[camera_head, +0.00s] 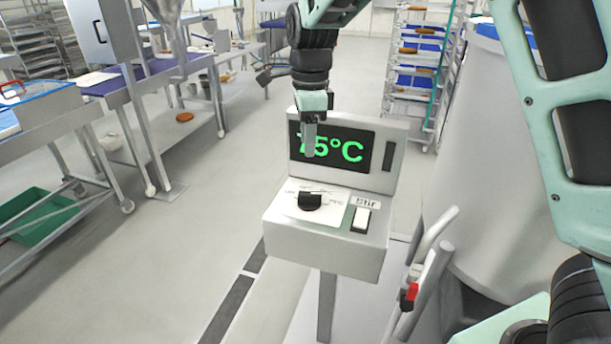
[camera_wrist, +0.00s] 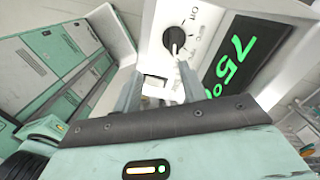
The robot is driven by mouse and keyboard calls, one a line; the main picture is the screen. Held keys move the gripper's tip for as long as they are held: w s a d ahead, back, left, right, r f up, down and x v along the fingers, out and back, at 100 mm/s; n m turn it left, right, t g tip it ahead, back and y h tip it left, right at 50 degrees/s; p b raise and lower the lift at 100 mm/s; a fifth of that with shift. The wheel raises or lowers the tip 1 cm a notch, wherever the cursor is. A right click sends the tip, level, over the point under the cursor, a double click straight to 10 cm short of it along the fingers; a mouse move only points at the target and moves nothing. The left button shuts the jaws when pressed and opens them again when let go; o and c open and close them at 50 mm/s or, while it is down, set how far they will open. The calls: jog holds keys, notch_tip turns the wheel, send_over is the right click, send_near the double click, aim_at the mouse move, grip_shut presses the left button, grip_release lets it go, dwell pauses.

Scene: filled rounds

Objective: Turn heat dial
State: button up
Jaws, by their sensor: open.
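The heat dial is a black knob (camera_head: 310,201) on a white plate on the sloped top of a grey control box (camera_head: 325,245). In the wrist view the dial (camera_wrist: 174,41) lies just beyond my fingertips, with "Off" lettering beside it. The display (camera_head: 333,150) behind it reads 75°C in green. My gripper (camera_head: 309,143) is above the box in the head view, in front of the display and apart from the dial. In the wrist view my gripper (camera_wrist: 158,78) has its two fingers spread with nothing between them.
A white switch labelled "Stir" (camera_head: 361,218) sits right of the dial. A large grey vessel (camera_head: 490,170) stands at the right, near handles with a red part (camera_head: 410,292). Tables and a green bin (camera_head: 40,218) are at the left. The floor left of the box is clear.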

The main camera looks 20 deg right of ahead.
aim_at(309, 193)
jog(key=w+f+p, duration=0.1)
jog(key=f, duration=0.4)
jog(key=f+m+p, duration=0.1)
jog(key=f+p, duration=0.1)
jog(key=f, duration=0.4)
jog(key=w+d+f+m+p, duration=0.1)
jog(key=f, duration=0.4)
jog(key=shift+w+d+f+p, duration=0.1)
jog(key=shift+w+f+p, duration=0.05)
jog(key=shift+w+p, duration=0.15)
grip_shut()
